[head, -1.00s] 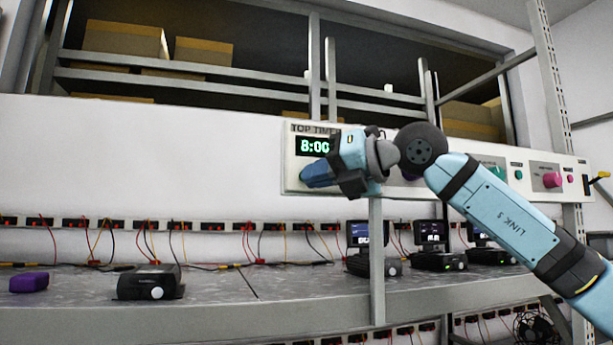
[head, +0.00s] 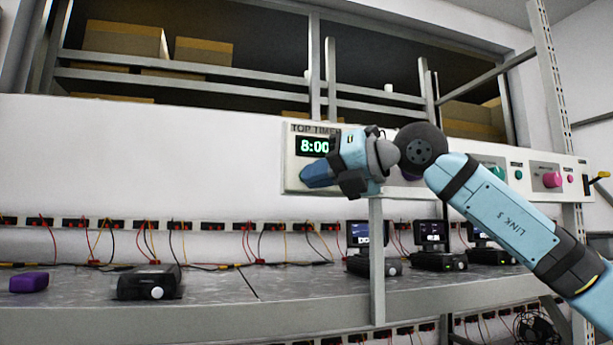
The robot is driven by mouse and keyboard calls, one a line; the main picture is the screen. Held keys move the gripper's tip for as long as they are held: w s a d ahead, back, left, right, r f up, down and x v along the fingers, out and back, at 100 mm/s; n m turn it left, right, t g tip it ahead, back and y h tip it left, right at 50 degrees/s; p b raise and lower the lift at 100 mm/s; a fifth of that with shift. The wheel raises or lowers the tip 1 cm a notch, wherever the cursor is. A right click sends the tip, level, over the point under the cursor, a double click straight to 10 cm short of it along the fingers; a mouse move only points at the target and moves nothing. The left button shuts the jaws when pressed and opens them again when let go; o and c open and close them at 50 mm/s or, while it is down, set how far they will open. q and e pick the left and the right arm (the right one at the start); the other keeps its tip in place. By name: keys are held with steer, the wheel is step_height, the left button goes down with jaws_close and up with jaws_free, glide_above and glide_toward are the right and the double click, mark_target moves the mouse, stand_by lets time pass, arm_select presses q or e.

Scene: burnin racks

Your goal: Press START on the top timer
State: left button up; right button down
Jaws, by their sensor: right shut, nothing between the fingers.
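The top timer (head: 299,172) is a white panel mounted on the rack, labelled "TOP TIME…" with the rest of the label covered. Its green display (head: 313,146) reads 8:00, its right end hidden by my gripper. My right gripper (head: 306,178) is shut and empty, its fingers pointing left in front of the panel just below the display. The START button does not show; my gripper and wrist hide that part of the panel. I cannot tell whether the fingertips touch the panel. My left gripper is out of view.
To the right, the panel carries a pink knob (head: 552,179), a teal knob and small buttons. Below is a grey bench (head: 225,289) with a purple block (head: 29,282), a black device (head: 148,283), several small screens and red and yellow wires. Cardboard boxes (head: 124,39) stand above.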

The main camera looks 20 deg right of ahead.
steer(key=shift+w, duration=0.15)
steer(key=shift+w, duration=0.3)
steer(key=shift+w, duration=0.35)
stand_by(0.9)
steer(key=shift+s+b, duration=0.85)
steer(key=shift+b, duration=0.05)
